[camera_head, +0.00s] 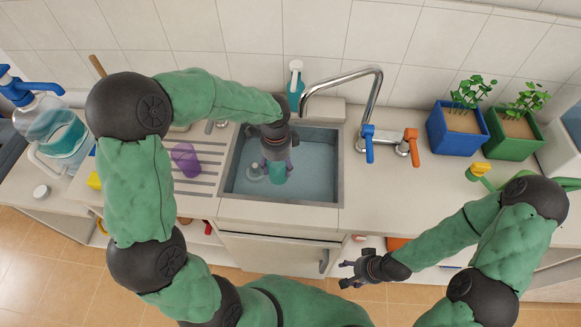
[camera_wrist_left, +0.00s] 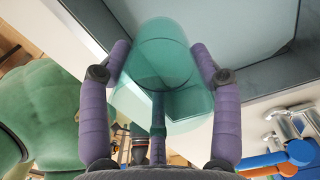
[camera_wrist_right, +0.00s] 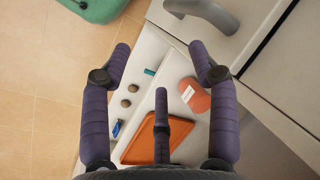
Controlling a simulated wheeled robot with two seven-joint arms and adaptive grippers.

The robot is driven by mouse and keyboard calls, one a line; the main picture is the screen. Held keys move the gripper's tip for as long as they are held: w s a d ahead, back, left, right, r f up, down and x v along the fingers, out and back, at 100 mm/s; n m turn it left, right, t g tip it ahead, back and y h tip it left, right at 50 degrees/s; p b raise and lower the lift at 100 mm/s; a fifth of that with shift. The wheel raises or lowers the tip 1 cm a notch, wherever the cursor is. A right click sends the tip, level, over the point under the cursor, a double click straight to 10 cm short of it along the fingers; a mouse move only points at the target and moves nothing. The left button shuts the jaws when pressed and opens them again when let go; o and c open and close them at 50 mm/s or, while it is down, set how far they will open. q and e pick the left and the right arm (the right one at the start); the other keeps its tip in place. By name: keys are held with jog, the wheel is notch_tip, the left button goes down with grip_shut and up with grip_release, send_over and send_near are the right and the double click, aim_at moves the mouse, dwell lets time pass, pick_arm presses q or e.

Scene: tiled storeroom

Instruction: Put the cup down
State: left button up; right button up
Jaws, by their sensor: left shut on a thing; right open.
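A translucent teal cup (camera_head: 278,174) is between the fingers of my left gripper (camera_head: 278,160), which reaches down into the sink (camera_head: 231,190). The left wrist view shows the cup (camera_wrist_left: 162,62) held between the purple fingers. My left gripper is shut on it. I cannot tell whether the cup touches the sink bottom.
A tall curved tap (camera_head: 376,95) with blue and orange handles stands behind the sink's right side. A soap bottle (camera_head: 296,88) stands behind the sink. Blue (camera_head: 457,132) and green (camera_head: 512,140) planters are at the back right. The counter right of the sink is mostly clear.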

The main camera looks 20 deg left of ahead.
pick_arm(q)
jog(key=shift+w+f, duration=0.35)
jog(key=shift+f, duration=0.4)
jog(key=shift+f+b, duration=1.8)
jog(key=shift+f, duration=2.95)
pick_arm(e)
jog(key=shift+w+f, duration=0.2)
jog(key=shift+f, duration=0.8)
jog(key=shift+w+f, duration=0.2)
jog(key=shift+f, duration=0.8)
pick_arm(q)
jog(key=shift+f, duration=0.15)
jog(key=o, duration=1)
jog(key=shift+c, duration=0.2)
notch_tip(320, 180, up, 11)
jog(key=p, duration=0.3)
jog(key=shift+f+p, duration=0.15)
jog(key=shift+p, duration=0.15)
jog(key=shift+r, duration=0.8)
pick_arm(e)
jog(key=shift+r, duration=2)
